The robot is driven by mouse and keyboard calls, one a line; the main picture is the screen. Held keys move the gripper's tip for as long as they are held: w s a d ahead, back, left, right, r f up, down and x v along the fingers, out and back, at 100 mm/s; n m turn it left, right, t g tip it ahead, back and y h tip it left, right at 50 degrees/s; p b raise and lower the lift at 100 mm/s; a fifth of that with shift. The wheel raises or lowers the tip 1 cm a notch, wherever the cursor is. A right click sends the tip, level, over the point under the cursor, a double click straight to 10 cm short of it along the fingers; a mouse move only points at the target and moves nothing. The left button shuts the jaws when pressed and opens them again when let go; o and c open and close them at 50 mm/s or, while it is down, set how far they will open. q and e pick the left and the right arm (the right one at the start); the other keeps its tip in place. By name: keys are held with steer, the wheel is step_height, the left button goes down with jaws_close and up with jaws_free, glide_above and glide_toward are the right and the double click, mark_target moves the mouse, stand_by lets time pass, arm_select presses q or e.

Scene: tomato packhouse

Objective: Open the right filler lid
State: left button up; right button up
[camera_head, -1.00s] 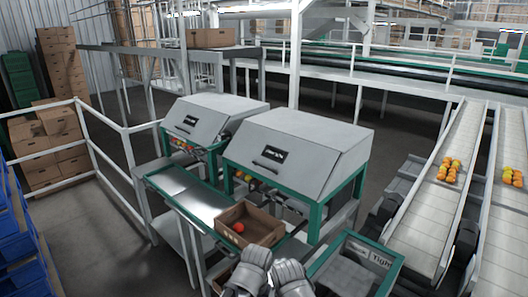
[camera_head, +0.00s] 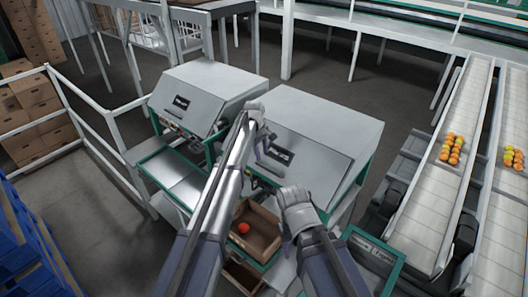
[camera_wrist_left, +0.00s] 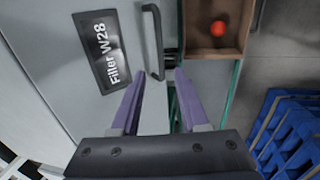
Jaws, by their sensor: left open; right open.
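The right filler lid (camera_head: 315,145) is a grey sloping cover and is shut. It fills much of the left wrist view (camera_wrist_left: 50,40), with a black "Filler W28" label (camera_wrist_left: 100,52) and a dark bar handle (camera_wrist_left: 153,40). My left gripper (camera_head: 263,158) is in front of the lid, near the label. In the wrist view its purple fingers (camera_wrist_left: 158,75) are spread and empty, with the handle's lower end just beyond and between the tips. I cannot tell whether they touch it. My right gripper (camera_head: 297,208) is open, lower and to the right, in front of the filler; its fingertips are hard to make out.
A cardboard box (camera_head: 265,240) with one red tomato (camera_head: 243,228) stands below the lid. The left filler (camera_head: 190,100) is shut. A green-framed stand (camera_head: 375,255) is at the lower right, beside conveyors (camera_head: 455,160). My left arm hides part of the filler's front.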

mark_target(264, 167)
arm_select(q)
steer(key=f+b, duration=0.5)
steer(key=w+d+f+b, duration=0.1)
steer(key=f+b, duration=0.1)
steer(key=b, duration=0.1)
steer(key=shift+f, duration=0.35)
steer(key=shift+r, duration=0.1)
jaws_close()
stand_by(1.3)
